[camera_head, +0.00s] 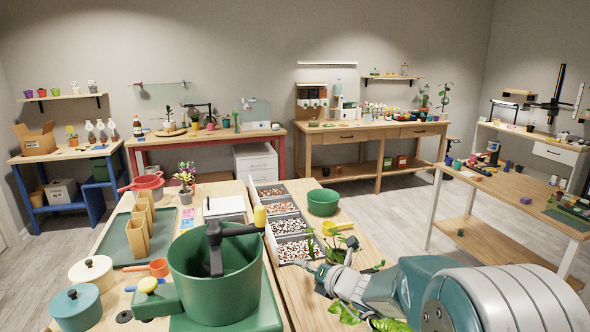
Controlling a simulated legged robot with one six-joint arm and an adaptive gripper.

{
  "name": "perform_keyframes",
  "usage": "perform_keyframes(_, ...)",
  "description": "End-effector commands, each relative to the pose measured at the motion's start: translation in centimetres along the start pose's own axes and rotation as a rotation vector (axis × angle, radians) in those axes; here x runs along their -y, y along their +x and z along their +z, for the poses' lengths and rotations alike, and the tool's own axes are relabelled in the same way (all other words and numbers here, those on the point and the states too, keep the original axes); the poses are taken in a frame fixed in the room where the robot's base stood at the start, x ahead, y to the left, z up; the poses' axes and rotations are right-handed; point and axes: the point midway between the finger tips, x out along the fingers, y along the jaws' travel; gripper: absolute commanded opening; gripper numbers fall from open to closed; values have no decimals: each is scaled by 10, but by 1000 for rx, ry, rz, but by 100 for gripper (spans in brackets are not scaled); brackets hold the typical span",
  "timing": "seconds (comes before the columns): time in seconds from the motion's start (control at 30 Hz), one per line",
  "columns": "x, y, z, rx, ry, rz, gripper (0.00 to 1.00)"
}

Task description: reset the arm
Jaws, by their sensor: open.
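My arm comes in from the lower right and reaches left over the front table. My gripper (322,272) is at its far end, low over the wooden tabletop, just in front of the bin tray. The jaws look small and partly mixed with green leaves (345,312) around them. The gripper is open, and I see nothing held in it. A leafy plant (333,250) shows right behind the gripper; I cannot tell whether they touch.
A large green pot-shaped vessel (190,262) with a dark crank stands left of my gripper. A tray of pebble bins (264,205), a green bowl (323,202) and a yellow scoop (337,227) lie beyond it. Open floor (395,225) lies between this table and the right-hand table (500,198).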

Motion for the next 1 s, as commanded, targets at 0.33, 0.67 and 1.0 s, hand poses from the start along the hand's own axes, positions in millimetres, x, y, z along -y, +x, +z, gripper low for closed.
perform_keyframes(0.33, -47, -42, -15, -137, -451, 80, 52)
perform_keyframes(0.67, -99, -126, -65, -394, -1329, 242, 52)
perform_keyframes(1.0, -94, -234, -109, -752, -2270, 472, 52)
